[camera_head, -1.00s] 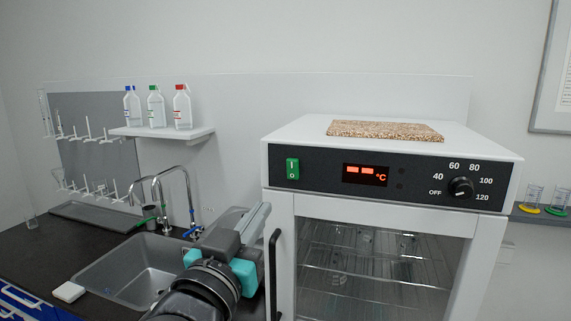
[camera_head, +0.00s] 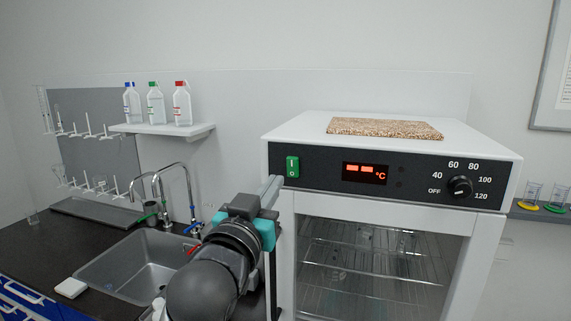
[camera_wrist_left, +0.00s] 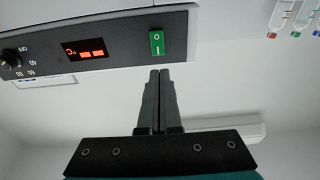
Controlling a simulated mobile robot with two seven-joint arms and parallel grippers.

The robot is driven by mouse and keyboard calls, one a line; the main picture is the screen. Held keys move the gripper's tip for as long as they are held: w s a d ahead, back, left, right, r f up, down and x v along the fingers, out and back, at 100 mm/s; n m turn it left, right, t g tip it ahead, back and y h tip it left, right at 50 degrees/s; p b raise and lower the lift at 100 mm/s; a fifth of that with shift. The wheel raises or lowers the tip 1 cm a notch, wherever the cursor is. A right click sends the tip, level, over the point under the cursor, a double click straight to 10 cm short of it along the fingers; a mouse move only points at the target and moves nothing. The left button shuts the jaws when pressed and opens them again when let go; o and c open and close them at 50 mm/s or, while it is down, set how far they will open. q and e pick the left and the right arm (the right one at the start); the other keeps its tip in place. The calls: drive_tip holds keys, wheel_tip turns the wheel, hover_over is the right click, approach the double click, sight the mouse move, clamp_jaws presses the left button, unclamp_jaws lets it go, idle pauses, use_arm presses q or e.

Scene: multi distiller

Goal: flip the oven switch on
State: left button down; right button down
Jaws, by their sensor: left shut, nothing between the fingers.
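The oven (camera_head: 390,155) is a white box with a dark control panel and a glass door. Its green rocker switch (camera_head: 292,167), marked I and O, is at the panel's left end. It also shows in the left wrist view (camera_wrist_left: 157,42), upside down. My left gripper (camera_head: 274,186) is shut and empty, its fingertips just below and left of the switch. In the left wrist view the closed fingertips (camera_wrist_left: 159,72) point toward the switch, with a small gap in the picture; I cannot tell whether they touch the panel. My right gripper is not in view.
The red display (camera_head: 366,174) and black dial (camera_head: 460,187) are farther right on the panel. A cork-like board (camera_head: 385,130) lies on the oven. A sink (camera_head: 140,268) with taps and a shelf (camera_head: 165,131) with bottles are at the left.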

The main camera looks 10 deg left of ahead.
sight(292, 154)
use_arm(q)
drive_tip(key=shift+p+x, duration=0.5)
drive_tip(key=shift+x, duration=3.2)
drive_tip(key=shift+w+r+p, duration=0.3)
drive_tip(key=shift+r+p, duration=0.05)
drive_tip(key=shift+p, duration=0.25)
drive_tip(key=shift+f, duration=0.15)
